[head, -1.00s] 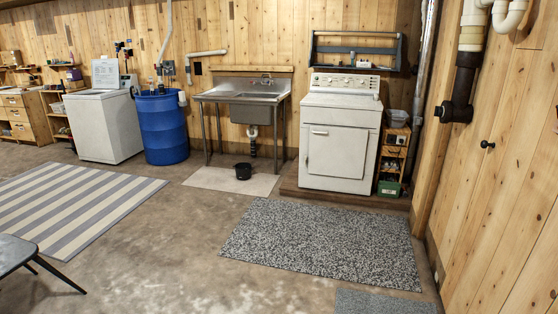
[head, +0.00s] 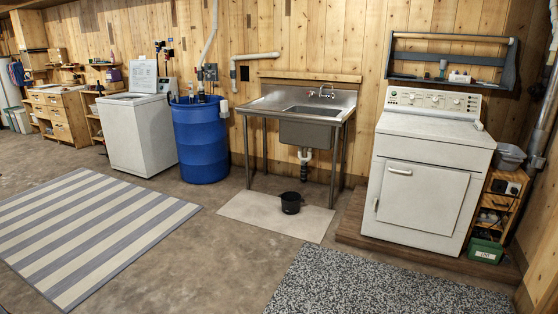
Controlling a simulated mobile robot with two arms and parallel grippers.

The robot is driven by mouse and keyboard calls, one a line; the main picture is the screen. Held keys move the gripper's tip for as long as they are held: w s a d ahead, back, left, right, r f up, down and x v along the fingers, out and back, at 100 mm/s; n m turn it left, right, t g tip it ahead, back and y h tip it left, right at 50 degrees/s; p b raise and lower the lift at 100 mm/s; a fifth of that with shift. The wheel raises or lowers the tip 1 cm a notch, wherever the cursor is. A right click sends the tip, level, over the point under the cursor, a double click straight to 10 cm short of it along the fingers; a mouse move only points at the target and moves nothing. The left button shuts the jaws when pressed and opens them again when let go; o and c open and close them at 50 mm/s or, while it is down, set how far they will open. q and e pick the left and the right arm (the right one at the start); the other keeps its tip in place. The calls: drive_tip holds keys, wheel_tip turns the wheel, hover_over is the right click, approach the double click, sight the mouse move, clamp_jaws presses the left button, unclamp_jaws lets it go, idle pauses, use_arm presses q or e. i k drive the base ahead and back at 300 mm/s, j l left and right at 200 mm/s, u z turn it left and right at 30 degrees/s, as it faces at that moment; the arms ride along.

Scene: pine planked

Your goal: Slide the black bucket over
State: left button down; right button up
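A small black bucket (head: 291,203) stands upright on a pale beige mat (head: 249,222) on the floor, below the front of the steel sink (head: 303,112). It is a little in front of the sink's drain pipe, with clear space around it. Neither of my grippers shows in the head view.
A blue barrel (head: 201,140) stands left of the sink, beside a white washer (head: 136,132). A white dryer (head: 427,172) stands on a low wooden platform (head: 353,229) at right. A striped rug (head: 92,233) and a speckled grey rug (head: 379,285) flank open concrete floor.

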sight(291, 203)
drive_tip(key=i, duration=2.7)
